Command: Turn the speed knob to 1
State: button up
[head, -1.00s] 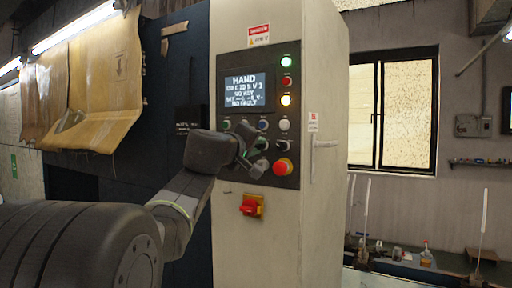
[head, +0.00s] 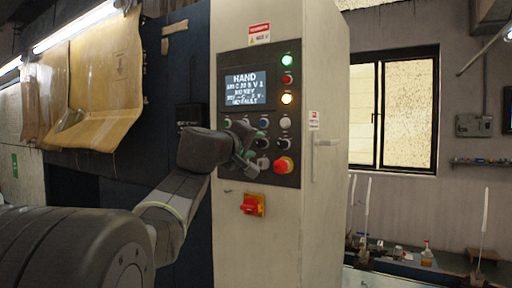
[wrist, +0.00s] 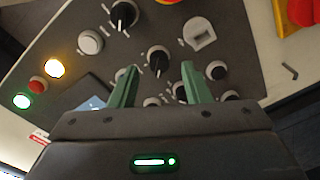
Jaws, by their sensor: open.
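The control panel (head: 262,112) is on a tall beige cabinet. Its screen (head: 246,89) reads HAND; the smaller lines are too blurred to read surely. In the wrist view a black knob with a pale pointer line (wrist: 158,58) lies between and beyond my green fingertips. Another such black knob (wrist: 124,15) is further up, and a third (wrist: 216,70) is just right of the right finger. Their labels are unreadable, so I cannot tell which is the speed knob. My gripper (wrist: 160,74) is open and empty; it also shows at the panel's lower left (head: 247,163), covering some controls.
A red emergency-stop button (head: 284,165) sits close right of my gripper. A red rotary switch (head: 252,205) on a yellow plate is below. A key switch (wrist: 200,33) and a white button (wrist: 90,42) are near the knobs. A door handle (head: 326,143) is on the cabinet's side.

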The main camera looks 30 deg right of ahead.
jog(key=b+v, duration=0.2)
jog(key=v, duration=1)
jog(key=p+x, duration=0.2)
jog(key=x, duration=1.2)
jog(key=shift+s+p, duration=0.1)
jog(key=shift+p, duration=0.3)
jog(key=shift+a, duration=0.1)
